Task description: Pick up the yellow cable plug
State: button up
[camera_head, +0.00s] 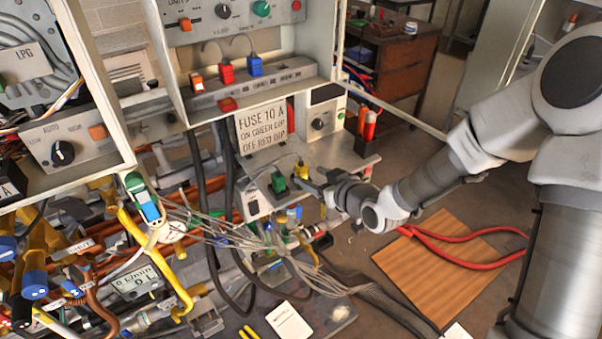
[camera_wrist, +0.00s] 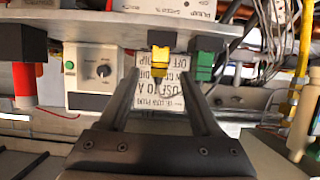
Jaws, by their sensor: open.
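The yellow cable plug (camera_head: 301,170) stands upright on the small grey shelf below the "FUSE 10 A" sign, beside a green plug (camera_head: 278,183). No contact is visible. The green plug (camera_wrist: 203,66) is just outside the right finger.
The sign (camera_head: 262,128) stands behind the plugs. A knob box (camera_head: 322,118) and red cylinders (camera_head: 370,125) are at the shelf's back right. Loose grey cables (camera_head: 225,235) hang at the left. Red and blue plugs (camera_head: 227,71) sit on the strip above.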

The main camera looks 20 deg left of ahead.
aim_at(304, 171)
jog(key=shift+p+x, duration=0.55)
jog(key=shift+x, duration=2.15)
jog(key=shift+w+r, duration=0.1)
grip_shut()
